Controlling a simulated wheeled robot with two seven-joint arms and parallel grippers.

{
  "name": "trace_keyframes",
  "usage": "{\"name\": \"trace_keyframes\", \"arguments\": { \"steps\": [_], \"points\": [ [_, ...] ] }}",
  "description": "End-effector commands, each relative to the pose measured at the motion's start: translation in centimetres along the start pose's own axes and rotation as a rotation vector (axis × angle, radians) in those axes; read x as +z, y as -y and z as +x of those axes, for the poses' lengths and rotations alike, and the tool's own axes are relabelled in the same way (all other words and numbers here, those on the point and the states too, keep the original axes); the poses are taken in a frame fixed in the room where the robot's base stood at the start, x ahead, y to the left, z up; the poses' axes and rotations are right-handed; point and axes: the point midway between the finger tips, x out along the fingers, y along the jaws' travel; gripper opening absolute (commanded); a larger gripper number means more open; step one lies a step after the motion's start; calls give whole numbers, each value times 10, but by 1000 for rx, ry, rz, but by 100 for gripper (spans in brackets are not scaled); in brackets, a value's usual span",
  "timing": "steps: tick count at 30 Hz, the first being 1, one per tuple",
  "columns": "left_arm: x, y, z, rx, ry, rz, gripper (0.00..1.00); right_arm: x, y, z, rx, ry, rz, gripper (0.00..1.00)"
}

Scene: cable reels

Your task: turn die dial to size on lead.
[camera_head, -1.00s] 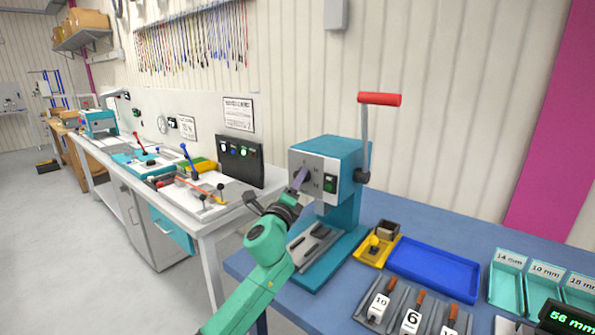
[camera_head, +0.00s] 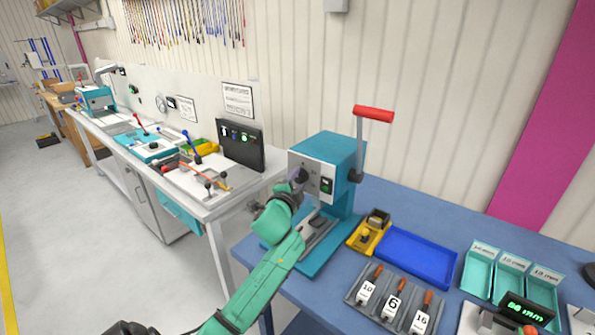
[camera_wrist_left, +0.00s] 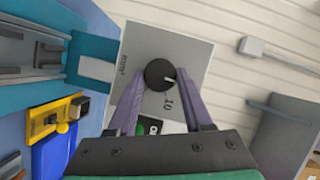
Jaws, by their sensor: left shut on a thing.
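The die dial (camera_wrist_left: 158,76) is a round black knob with a white pointer line on the grey front plate of the teal press (camera_head: 342,150). In the left wrist view, the pointer slants toward the lower right, on the side of a printed 10 on the plate. My left gripper (camera_wrist_left: 160,103) has its two purple fingers at the dial's sides and is shut on it. In the head view, my left gripper (camera_head: 298,187) hides most of the dial. I cannot pick out a lead with a size on it. My right gripper is not in view.
The press has a red-handled lever (camera_head: 373,114). A blue tray (camera_head: 418,256), a yellow block (camera_head: 368,238) and a rack (camera_head: 395,303) with tags 10, 6 and 16 lie right of it. Teal bins (camera_head: 478,270) and a green-lit display (camera_head: 525,309) stand farther right.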

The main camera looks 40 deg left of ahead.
Motion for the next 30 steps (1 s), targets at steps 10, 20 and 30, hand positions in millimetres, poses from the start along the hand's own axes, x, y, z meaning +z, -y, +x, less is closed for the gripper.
{"name": "trace_keyframes", "arguments": {
  "steps": [10,20,30],
  "points": [
    [0,2,0,44,5,-102,0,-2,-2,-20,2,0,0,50],
    [0,0,0,48,5,-114,0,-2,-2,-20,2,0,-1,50],
    [0,0,0,47,5,-112,80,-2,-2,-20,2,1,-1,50]
  ]
}}
